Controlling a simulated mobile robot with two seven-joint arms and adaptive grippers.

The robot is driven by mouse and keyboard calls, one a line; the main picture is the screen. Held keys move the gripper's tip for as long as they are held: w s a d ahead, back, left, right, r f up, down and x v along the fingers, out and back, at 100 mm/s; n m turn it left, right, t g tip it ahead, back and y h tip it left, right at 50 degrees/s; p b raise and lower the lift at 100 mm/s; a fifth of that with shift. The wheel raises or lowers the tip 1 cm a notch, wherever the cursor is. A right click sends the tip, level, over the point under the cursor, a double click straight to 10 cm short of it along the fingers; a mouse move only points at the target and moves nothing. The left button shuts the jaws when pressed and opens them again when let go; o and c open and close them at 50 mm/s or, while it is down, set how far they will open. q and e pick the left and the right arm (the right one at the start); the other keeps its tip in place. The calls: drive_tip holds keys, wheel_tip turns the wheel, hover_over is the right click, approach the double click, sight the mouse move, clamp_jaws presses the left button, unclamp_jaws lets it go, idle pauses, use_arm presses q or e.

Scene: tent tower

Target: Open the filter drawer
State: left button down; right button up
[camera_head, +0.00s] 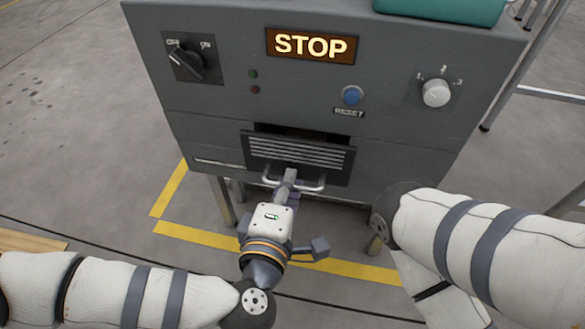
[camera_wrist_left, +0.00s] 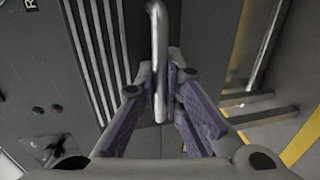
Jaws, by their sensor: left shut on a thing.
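The filter drawer (camera_head: 297,153) is a slatted grey panel low on the front of a grey machine cabinet. A dark gap shows above its top edge, so it stands a little out from the cabinet. Its bar handle (camera_head: 312,187) sticks out below the slats. My left gripper (camera_head: 286,186) is at the middle of this handle. In the left wrist view the handle (camera_wrist_left: 157,50) runs between the purple-padded fingers, which are shut on it. The slats (camera_wrist_left: 97,50) show beside it. My right arm shows at the right, but its gripper is out of view.
The cabinet (camera_head: 215,110) carries a dark switch (camera_head: 187,62), a lit STOP sign (camera_head: 310,46), a blue reset button (camera_head: 352,95) and a white knob (camera_head: 436,92). A teal box (camera_head: 445,10) sits on top. Yellow lines (camera_head: 195,236) mark the floor.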

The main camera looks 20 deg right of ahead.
use_arm(q)
drive_tip(key=f+p+v, duration=0.2)
drive_tip(key=p+v, duration=0.2)
drive_tip(key=v, duration=0.7)
drive_tip(key=shift+s+a, duration=0.2)
drive_tip(key=shift+s, duration=0.1)
use_arm(e)
drive_tip(key=shift+t, duration=0.5)
drive_tip(key=r, duration=0.1)
drive_tip(key=w+r, duration=0.2)
drive_tip(key=r, duration=0.1)
use_arm(q)
drive_tip(key=shift+f, duration=0.1)
drive_tip(key=c, duration=2)
unclamp_jaws()
drive_tip(key=shift+o, duration=0.2)
drive_tip(key=v, duration=1.2)
